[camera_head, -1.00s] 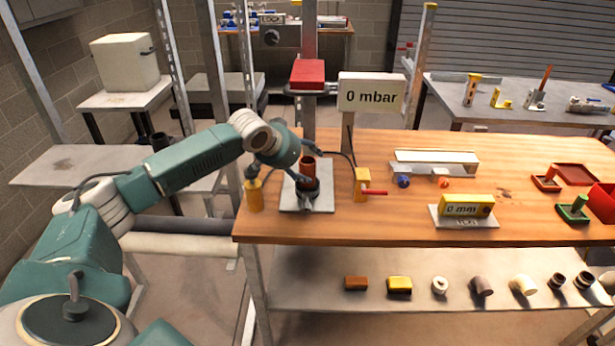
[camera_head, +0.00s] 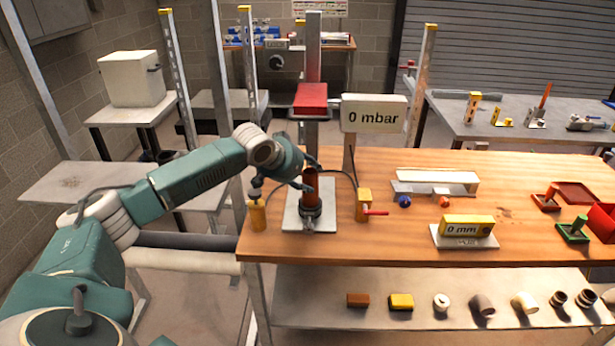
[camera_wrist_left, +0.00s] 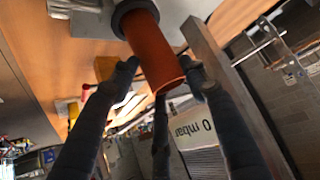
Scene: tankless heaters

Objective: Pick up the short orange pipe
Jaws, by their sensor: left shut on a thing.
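The short orange pipe (camera_head: 310,178) stands upright in a dark round collar (camera_head: 310,213) on a pale base plate (camera_head: 292,222) at the left end of the workbench. My left gripper (camera_head: 307,178) is at the upper part of the pipe, with its dark fingers around it and shut on it. In the left wrist view the pipe (camera_wrist_left: 151,50) runs from the dark collar to its open end, with the fingers close about it. The pipe's lower end is hidden in the collar. My right gripper is not in view.
A yellow cylinder (camera_head: 257,215) stands left of the plate. A yellow valve block with a red handle (camera_head: 364,205) is close on its right. A red press head (camera_head: 311,98) and the "0 mbar" display (camera_head: 374,114) rise behind. The bench's middle front (camera_head: 390,235) is clear.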

